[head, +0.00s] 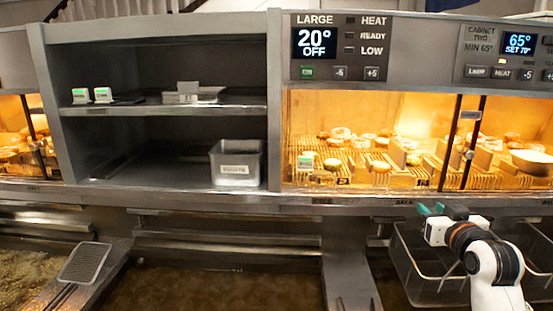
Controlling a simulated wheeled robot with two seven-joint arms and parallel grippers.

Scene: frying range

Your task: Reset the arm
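My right arm (495,268) comes in at the lower right. Its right gripper (432,209) is just below the front ledge of the heated cabinet, above a wire basket. Its two teal fingertips show a small gap between them, and no object is seen between them. My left arm and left gripper are not in view.
The wire basket (405,268) hangs under and behind my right arm. A lit cabinet (300,120) holds several food items. Left of it, dark shelves (165,110) hold a metal tin (236,168) and small labelled blocks. A slotted tool (84,263) lies at lower left.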

